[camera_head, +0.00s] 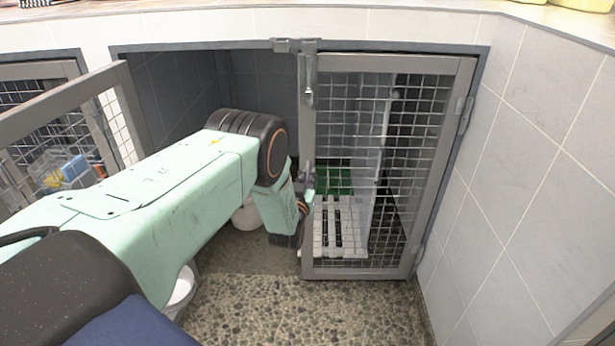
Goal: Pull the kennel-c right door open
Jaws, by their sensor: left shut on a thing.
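The right door (437,160) is a grey frame with wire mesh, hinged on its right side. It stands shut or nearly shut across the right half of the kennel opening; I cannot tell if there is a small gap. A latch (309,82) sits at the top of its left edge. My left gripper (305,190) is at the middle of that left edge, shut on what looks like the door's handle; the handle itself is mostly hidden by the fingers. My right gripper is out of view.
The left door (65,97) stands swung open toward me, beside my left arm. Behind the mesh are a white slatted piece (338,225) and a green thing (333,178). A white bowl (182,290) is on the floor, partly hidden. The speckled floor (300,312) before the right door is clear.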

